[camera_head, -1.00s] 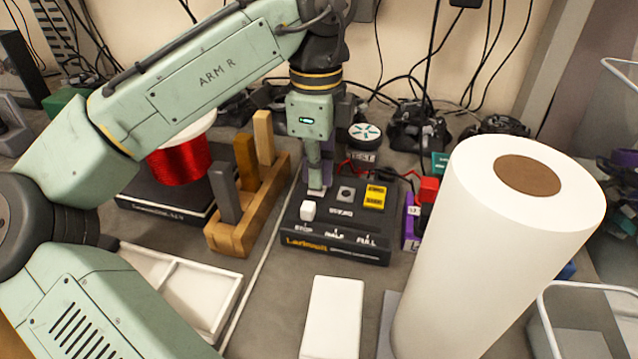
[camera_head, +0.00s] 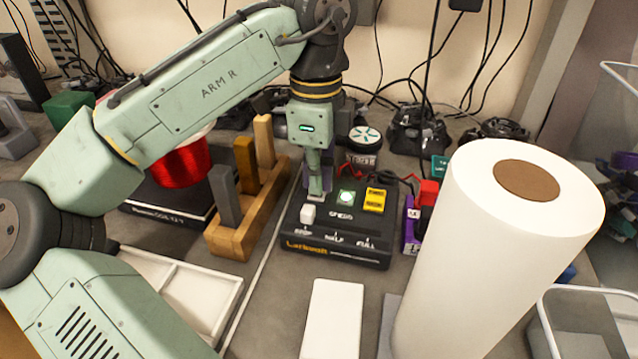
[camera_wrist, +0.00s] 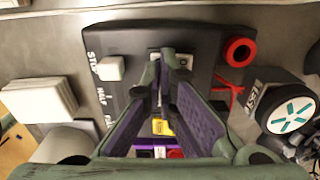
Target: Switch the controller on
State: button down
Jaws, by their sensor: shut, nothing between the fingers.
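The controller (camera_head: 336,257) is a black box with STOP, HALF and FULL marks on its front. A round lamp (camera_head: 346,198) on its top glows green-white. A white knob (camera_head: 308,213) stands at the STOP end; it also shows in the wrist view (camera_wrist: 110,68). My gripper (camera_head: 317,193) points down with shut, empty fingers at the controller's back left, over a small light-coloured switch plate. In the wrist view the fingertips (camera_wrist: 167,62) are at that plate and hide most of it. I cannot tell whether they touch it.
A tall white roll (camera_head: 490,270) stands close on the right. A wooden rack (camera_head: 232,241) with upright blocks is on the left, before a red spool (camera_head: 182,170). A white box (camera_head: 333,318) lies in front.

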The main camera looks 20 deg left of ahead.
jog(key=shift+r+p, duration=3.3)
jog(key=shift+p, duration=0.05)
jog(key=shift+f, duration=0.1)
